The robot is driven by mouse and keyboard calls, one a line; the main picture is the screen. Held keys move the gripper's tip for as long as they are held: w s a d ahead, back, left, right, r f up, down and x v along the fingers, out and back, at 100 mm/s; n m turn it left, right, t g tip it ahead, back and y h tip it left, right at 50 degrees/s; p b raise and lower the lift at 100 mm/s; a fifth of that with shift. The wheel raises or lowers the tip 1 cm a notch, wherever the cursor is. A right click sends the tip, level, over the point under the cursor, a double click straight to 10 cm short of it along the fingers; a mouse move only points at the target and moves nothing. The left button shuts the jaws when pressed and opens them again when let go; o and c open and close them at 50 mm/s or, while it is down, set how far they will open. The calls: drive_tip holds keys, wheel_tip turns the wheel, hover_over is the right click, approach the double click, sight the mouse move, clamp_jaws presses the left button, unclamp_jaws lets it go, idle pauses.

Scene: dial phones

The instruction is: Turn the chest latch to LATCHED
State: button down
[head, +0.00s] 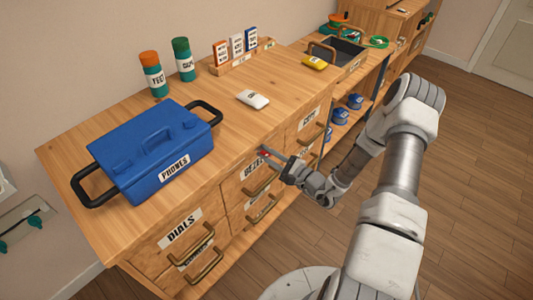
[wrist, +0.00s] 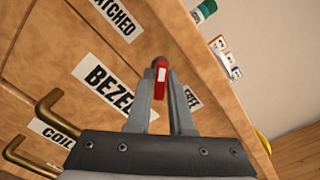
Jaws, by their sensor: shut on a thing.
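The chest (head: 205,228) has labelled drawers under a wooden top. The latch (wrist: 160,86) is a small red piece with a pale mark, on the chest front beside the BEZELS label (wrist: 106,82). My gripper (wrist: 159,80) is shut on it, one finger to each side. The LATCHED label (wrist: 112,16) shows in part at the top left of the wrist view. The FREE label (wrist: 193,97) is partly hidden by my right-hand finger. In the head view my gripper (head: 266,156) reaches the chest front near its top edge, with a bit of red at its tip.
Brass drawer handles (head: 262,208) stick out below my gripper. On the top stand a blue PHONES box (head: 150,150), a white object (head: 253,99), two bottles (head: 184,62) and a small rack (head: 236,52). The floor (head: 470,180) to the right is clear.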

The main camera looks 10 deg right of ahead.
drive_tip(key=c, duration=0.9)
unclamp_jaws()
drive_tip(key=shift+s+d, duration=0.1)
drive_tip(key=p+v, duration=0.1)
drive_tip(key=v, duration=1.6)
drive_tip(key=shift+s, duration=0.1)
